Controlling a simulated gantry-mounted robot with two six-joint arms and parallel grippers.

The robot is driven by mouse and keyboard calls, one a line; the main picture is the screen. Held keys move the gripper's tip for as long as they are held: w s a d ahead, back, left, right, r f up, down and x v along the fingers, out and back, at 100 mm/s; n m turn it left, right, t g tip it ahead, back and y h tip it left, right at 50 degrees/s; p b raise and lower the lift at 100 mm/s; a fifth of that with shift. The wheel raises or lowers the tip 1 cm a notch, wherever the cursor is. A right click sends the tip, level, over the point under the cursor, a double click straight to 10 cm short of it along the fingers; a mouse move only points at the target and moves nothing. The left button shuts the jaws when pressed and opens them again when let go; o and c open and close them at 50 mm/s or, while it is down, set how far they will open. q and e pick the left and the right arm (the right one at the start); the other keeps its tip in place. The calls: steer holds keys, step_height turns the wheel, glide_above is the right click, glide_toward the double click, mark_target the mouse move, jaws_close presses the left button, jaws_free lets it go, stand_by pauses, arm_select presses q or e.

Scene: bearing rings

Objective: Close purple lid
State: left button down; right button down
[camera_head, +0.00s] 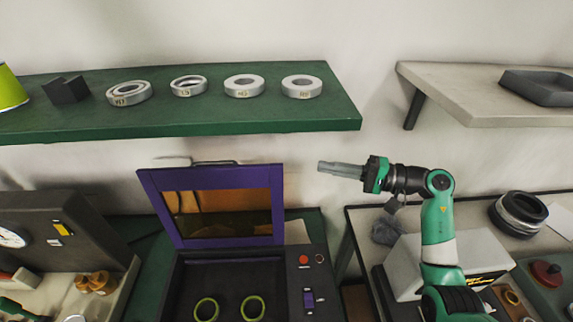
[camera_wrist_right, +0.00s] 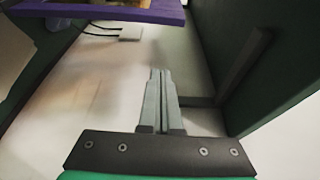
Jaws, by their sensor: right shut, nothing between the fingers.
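The purple lid (camera_head: 211,240) stands open and upright at the back of a dark box (camera_head: 240,270), with an amber window in its middle. Two yellow-green rings (camera_head: 206,309) lie inside the box. My right gripper (camera_head: 322,167) is shut and empty, to the right of the lid's upper right corner and apart from it. It points left. In the right wrist view my right gripper's fingers (camera_wrist_right: 160,75) are together, and an edge of the purple lid (camera_wrist_right: 110,10) shows at the top. My left gripper is not in view.
A green shelf (camera_head: 200,120) with several metal rings (camera_head: 244,86) hangs above the lid. A red button (camera_head: 304,259) and a purple switch (camera_head: 308,299) sit on the box's right side. A pale shelf (camera_head: 470,105) hangs at the upper right.

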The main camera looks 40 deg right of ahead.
steer(key=w+a, duration=0.4)
steer(key=a, duration=0.4)
steer(key=shift+w+p, duration=0.35)
steer(key=shift+p, duration=0.05)
steer(key=shift+a+r, duration=0.1)
